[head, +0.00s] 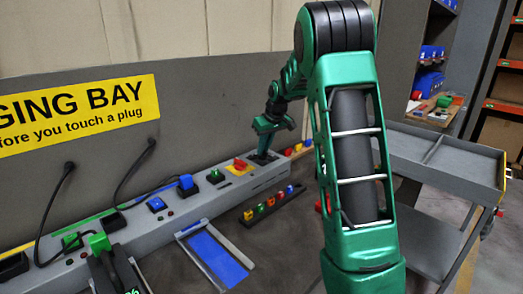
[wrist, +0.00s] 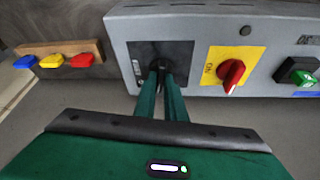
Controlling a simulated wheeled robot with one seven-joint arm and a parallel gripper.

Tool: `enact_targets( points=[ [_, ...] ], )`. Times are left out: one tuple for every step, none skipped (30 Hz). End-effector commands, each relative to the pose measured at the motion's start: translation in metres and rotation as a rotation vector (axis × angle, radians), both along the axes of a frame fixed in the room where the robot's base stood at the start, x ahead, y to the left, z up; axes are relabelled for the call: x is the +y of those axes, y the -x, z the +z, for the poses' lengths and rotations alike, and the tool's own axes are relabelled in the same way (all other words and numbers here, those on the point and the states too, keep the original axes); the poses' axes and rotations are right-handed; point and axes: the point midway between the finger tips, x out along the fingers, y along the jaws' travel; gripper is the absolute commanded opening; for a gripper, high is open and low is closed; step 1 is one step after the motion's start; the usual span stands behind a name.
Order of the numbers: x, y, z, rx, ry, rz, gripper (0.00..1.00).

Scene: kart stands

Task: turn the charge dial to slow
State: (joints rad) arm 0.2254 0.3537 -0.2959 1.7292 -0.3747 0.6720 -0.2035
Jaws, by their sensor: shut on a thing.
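The charge dial sits on a dark square plate (wrist: 185,52) on the grey charging console. My gripper (wrist: 161,70) is over this plate in the wrist view, its two fingers close together and shut on the dial's knob. The fingers hide most of the knob, so I cannot tell which mark it points to. In the head view my gripper (head: 264,150) reaches down to the far end of the console, and the plate (head: 262,158) shows only partly beneath it.
A red rotary switch (wrist: 231,74) on a yellow plate (wrist: 214,68) is close beside the dial. A green plug (wrist: 304,78) is farther along. A wooden rack (wrist: 53,60) holds blue, yellow and red pieces. A grey cart (head: 447,165) stands at right.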

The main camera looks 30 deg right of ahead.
Motion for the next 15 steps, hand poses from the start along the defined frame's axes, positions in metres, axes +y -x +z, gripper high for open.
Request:
enact_targets(
  points=[
    [-0.0011,-0.0009,0.0013,-0.004,0.000,0.029,0.00],
    [-0.0010,-0.0010,0.0014,-0.004,0.000,0.048,0.00],
    [-0.0011,-0.0011,0.0014,-0.004,0.000,0.070,0.00],
    [-0.0015,-0.0010,0.0014,-0.004,0.001,0.086,0.00],
    [-0.0015,-0.0011,0.0014,-0.004,0.000,0.100,0.00],
    [-0.0013,-0.0013,0.0014,-0.004,0.000,0.119,0.00],
    [-0.0015,-0.0014,0.0014,-0.004,0.001,0.131,0.00],
    [-0.0016,-0.0013,0.0014,-0.004,0.001,0.141,0.00],
    [-0.0017,-0.0013,0.0014,-0.004,0.000,0.153,0.00],
    [-0.0018,-0.0012,0.0013,-0.004,0.001,0.163,0.00],
    [-0.0019,-0.0012,0.0013,-0.004,0.001,0.170,0.00],
    [-0.0020,-0.0011,0.0013,-0.003,0.001,0.177,0.00],
    [-0.0021,-0.0011,0.0013,-0.003,0.001,0.181,0.00],
    [-0.0021,-0.0012,0.0013,-0.003,0.001,0.186,0.00],
    [-0.0020,-0.0012,0.0013,-0.004,0.001,0.190,0.00]
  ],
)
